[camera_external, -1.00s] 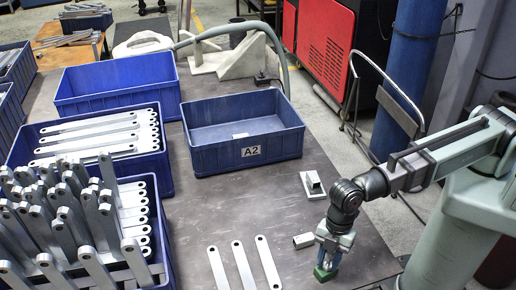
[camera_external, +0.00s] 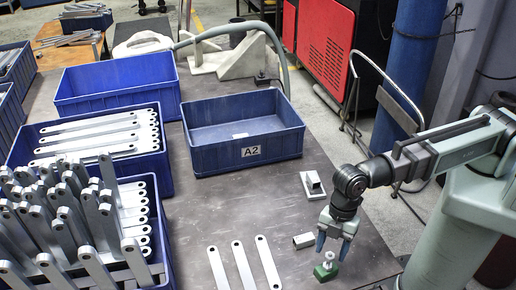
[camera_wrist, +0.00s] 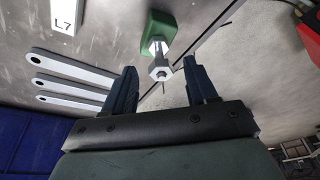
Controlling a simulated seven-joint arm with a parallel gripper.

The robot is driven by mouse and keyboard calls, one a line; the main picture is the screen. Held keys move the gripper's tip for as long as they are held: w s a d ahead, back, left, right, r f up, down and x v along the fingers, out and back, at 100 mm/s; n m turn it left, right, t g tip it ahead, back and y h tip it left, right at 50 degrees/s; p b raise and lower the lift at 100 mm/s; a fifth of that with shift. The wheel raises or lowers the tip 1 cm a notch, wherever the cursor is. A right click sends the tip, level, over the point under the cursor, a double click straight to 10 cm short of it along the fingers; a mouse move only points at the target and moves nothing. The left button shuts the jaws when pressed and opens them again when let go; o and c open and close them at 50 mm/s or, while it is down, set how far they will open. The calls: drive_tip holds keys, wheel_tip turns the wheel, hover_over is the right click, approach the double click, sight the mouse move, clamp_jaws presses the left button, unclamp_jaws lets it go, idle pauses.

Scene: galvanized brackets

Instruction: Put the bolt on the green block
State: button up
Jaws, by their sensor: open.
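The green block (camera_external: 325,273) lies on the table at the front right, and it also shows in the wrist view (camera_wrist: 157,25). The pale metal bolt (camera_external: 330,258) stands upright on top of the block; in the wrist view the bolt (camera_wrist: 160,70) has its hex head towards the camera. My gripper (camera_external: 336,244) is open just above the bolt, pointing down. In the wrist view the two dark fingers are apart, with the bolt head in line with the gap between them. Nothing is held.
Several flat bars (camera_external: 242,265) lie to the left. The blue A2 bin (camera_external: 205,158) stands farther back. The table's right edge is close.

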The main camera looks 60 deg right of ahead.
drive_tip(key=v, duration=0.8)
idle(0.5)
